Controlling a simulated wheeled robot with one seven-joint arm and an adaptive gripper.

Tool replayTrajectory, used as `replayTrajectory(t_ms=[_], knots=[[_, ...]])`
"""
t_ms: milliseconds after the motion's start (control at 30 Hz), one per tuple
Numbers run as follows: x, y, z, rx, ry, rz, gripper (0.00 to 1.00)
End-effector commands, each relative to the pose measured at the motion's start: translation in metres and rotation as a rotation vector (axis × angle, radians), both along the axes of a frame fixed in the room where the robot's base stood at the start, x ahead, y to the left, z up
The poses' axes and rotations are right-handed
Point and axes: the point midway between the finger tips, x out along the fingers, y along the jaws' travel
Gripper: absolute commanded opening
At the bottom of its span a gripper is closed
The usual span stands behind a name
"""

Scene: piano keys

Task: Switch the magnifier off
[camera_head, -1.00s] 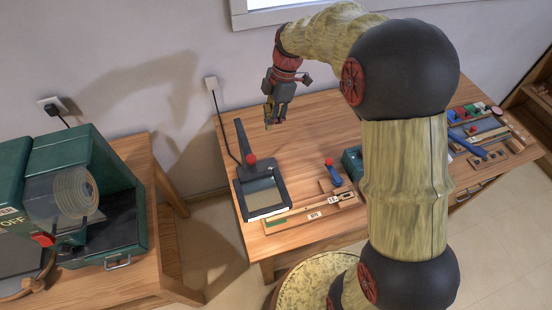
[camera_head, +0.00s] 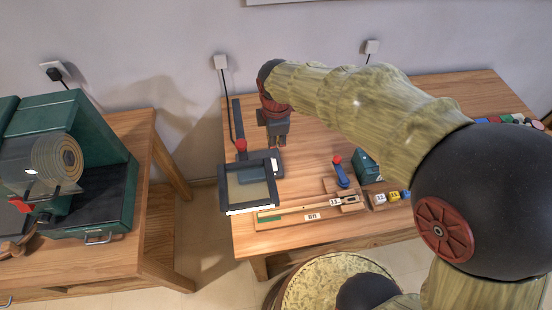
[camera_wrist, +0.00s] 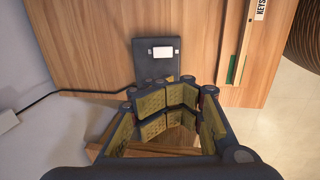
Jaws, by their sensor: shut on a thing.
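The magnifier (camera_head: 229,192) stands at the left end of the work table, a dark square frame with a pale pane and a white front edge. A red knob (camera_head: 241,145) tops it at the back, beside a dark arm. Its dark base (camera_head: 263,160) shows behind and right of the frame. My gripper (camera_head: 277,144) points down behind the base. In the wrist view its yellow-padded fingers (camera_wrist: 168,119) are drawn together near the base's edge; what they hold is hidden.
A ruler-like wooden strip (camera_head: 290,215) lies along the front, with a blue red-tipped lever (camera_head: 340,171) and a green box (camera_head: 367,165) to its right. A black cable (camera_head: 229,110) runs to the wall. A green machine (camera_head: 95,150) stands on the left table.

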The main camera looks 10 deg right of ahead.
Motion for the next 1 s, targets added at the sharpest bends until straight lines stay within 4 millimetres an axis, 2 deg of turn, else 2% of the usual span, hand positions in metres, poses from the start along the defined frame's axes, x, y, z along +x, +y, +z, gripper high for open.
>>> replayTrajectory(t_ms=[300, 467, 1000], knots=[[0.000, 0.000, -0.001, 0.000, 0.002, -0.002, 0.00], [0.001, 0.000, -0.014, 0.000, 0.005, -0.002, 0.00], [0.019, 0.000, -0.112, 0.000, 0.003, -0.001, 0.00]])
